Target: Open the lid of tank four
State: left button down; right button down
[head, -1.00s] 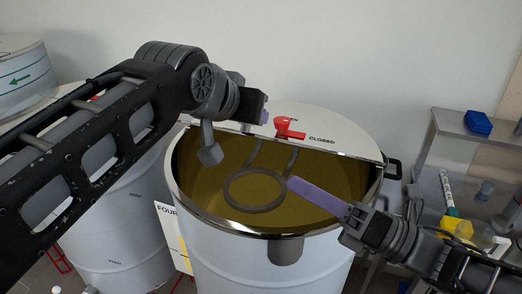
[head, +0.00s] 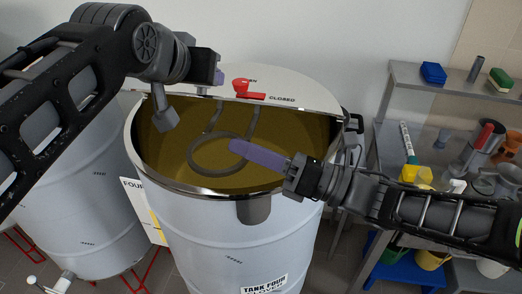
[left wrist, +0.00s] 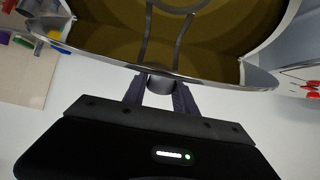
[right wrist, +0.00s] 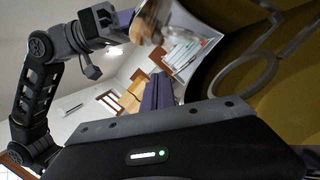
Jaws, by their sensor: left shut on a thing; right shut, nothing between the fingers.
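Tank four (head: 225,235) is a white drum with a metal rim. Its front part is uncovered and shows a yellow-brown inside with a grey ring (head: 190,165) on two rods. A white lid plate (head: 310,100) covers the back part, with a red latch (head: 250,95) beside the words OPEN and CLOSED. My left gripper (head: 219,77) is at the plate's left; in the left wrist view it is shut on a grey cylindrical knob (left wrist: 160,84) at a metal edge. My right gripper (head: 236,147) is shut and empty, its purple fingers over the opening and overlapping the ring in view.
Another white drum (head: 75,200) stands close at the left. At the right is a grey bench with a raised shelf (head: 450,78), holding a blue block (head: 433,72), a yellow item (head: 415,174) and tools. A white wall is behind the tank.

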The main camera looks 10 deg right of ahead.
jog(key=w+a+r, duration=0.4)
jog(key=shift+w+r, duration=0.2)
jog(key=shift+w, duration=0.15)
jog(key=shift+a, duration=0.1)
jog(key=shift+w+d+r, duration=0.2)
jog(key=shift+w+r, duration=0.1)
jog(key=shift+r, duration=0.25)
pick_arm(q)
jog(key=shift+d+f, duration=0.1)
jog(key=shift+f, duration=0.05)
pick_arm(e)
jog(key=shift+w+d+r, duration=0.15)
jog(key=shift+w+r, duration=0.1)
pick_arm(q)
jog(key=c, duration=1.4)
grip_release()
jog(key=o, duration=0.4)
pick_arm(e)
jog(key=shift+s+f, duration=0.1)
jog(key=shift+s, duration=0.05)
jog(key=shift+a, duration=0.2)
